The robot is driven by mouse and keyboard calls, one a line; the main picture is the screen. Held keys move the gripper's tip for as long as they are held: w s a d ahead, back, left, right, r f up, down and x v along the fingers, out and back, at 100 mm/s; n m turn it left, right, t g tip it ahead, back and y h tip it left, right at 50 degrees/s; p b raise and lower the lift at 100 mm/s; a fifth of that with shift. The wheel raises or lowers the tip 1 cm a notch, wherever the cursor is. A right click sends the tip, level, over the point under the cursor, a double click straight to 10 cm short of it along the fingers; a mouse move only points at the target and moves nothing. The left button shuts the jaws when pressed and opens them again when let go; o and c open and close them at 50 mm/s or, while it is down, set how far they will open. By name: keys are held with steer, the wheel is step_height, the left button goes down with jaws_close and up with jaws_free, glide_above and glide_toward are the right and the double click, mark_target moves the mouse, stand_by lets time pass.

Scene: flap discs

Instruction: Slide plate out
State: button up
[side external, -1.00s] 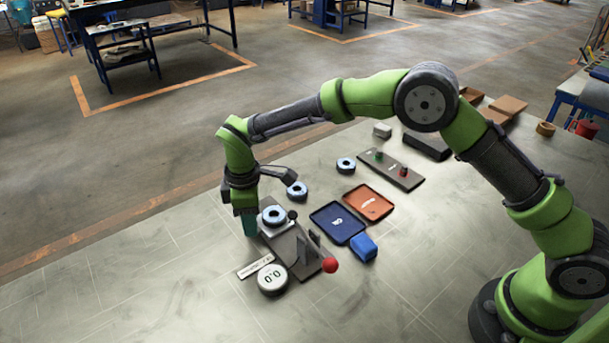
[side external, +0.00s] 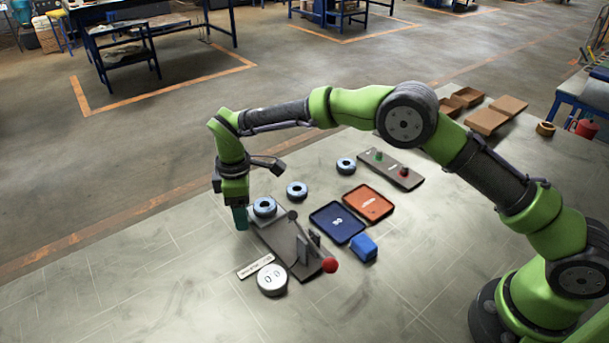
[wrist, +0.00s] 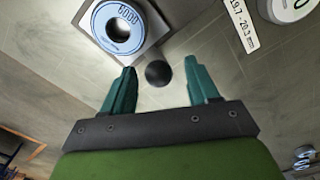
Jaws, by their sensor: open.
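A pale plate (wrist: 148,38) with a blue-and-silver disc (wrist: 117,28) on it is at the upper left of the wrist view. The disc shows in the side view (side external: 264,207) at the far left end of a dark gauge base (side external: 285,246). My gripper (wrist: 160,92) is open, with its teal fingers apart. In the side view my gripper (side external: 240,219) is just left of the disc, and the plate is mostly hidden there.
A round dial (side external: 272,280) and a label strip (side external: 255,265) lie in front of the base. A red ball (side external: 330,265) sits at its right end. A blue tray (side external: 337,222), orange tray (side external: 368,203), blue block (side external: 363,247) and two loose discs are nearby.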

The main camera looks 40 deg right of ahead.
steer(key=shift+r, duration=4)
